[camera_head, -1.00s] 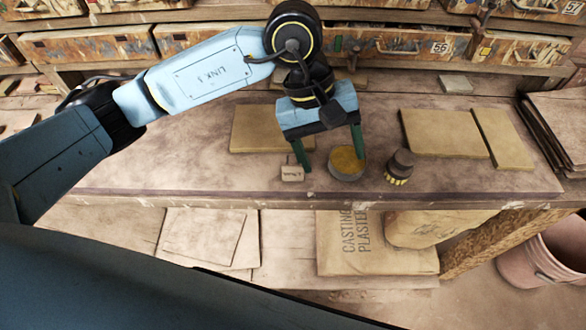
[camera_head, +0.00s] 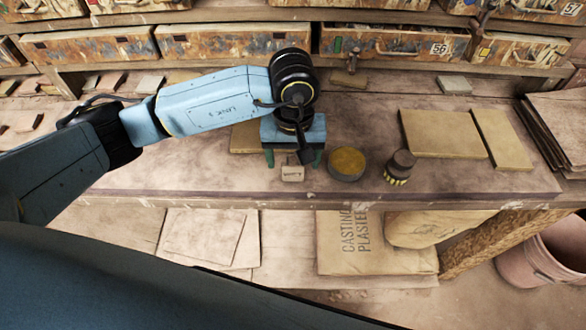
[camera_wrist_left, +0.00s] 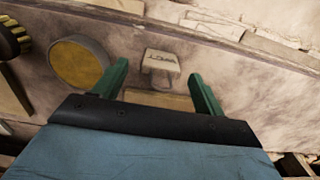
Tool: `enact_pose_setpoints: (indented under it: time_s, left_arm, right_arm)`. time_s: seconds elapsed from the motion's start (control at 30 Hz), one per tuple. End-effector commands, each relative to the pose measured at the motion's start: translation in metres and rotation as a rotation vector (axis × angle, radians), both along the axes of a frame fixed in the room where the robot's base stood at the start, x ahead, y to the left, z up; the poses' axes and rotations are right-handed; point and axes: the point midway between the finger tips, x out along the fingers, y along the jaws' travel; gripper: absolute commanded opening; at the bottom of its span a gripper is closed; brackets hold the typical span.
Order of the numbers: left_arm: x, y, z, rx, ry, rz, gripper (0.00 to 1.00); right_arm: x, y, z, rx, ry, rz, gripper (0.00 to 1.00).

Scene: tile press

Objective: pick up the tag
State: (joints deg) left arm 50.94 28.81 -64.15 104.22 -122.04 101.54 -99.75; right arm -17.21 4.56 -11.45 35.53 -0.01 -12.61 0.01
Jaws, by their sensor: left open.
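The tag (camera_head: 292,173) is a small pale block with dark lettering, near the front edge of the workbench. In the left wrist view the tag (camera_wrist_left: 161,62) lies ahead of the fingers, between their lines. My left gripper (camera_head: 294,160) is open just behind and above the tag, one green finger to each side. In the wrist view the open left gripper (camera_wrist_left: 156,70) has nothing between its fingers. Whether the fingers are level with the tag is hard to tell. My right gripper is not in view.
A round tin with a yellow top (camera_head: 347,163) stands close to the right of the tag. A dark brush (camera_head: 399,167) stands further right. Tan slabs (camera_head: 440,133) lie behind it. The bench (camera_head: 200,175) left of the tag is clear.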

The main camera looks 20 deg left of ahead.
Motion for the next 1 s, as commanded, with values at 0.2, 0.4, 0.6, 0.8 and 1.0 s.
enact_pose_setpoints:
  time_s: [0.2,0.4,0.6,0.8,1.0]
  left_arm:
    - [-0.003,-0.001,-0.032,-0.002,0.004,0.002,0.71]
    - [-0.002,0.0,-0.039,-0.001,0.0,0.0,0.71]
    - [-0.002,0.0,-0.038,-0.001,0.0,0.0,0.6]
    - [-0.002,0.0,-0.038,-0.001,0.0,0.0,0.34]
    - [-0.002,0.0,-0.038,-0.001,0.0,0.001,0.23]
  right_arm:
    - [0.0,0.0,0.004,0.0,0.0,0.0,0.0]
    - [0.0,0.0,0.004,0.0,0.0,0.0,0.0]
    - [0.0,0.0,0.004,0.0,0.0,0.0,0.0]
    - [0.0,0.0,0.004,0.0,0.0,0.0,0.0]
    - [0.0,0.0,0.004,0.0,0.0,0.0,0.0]
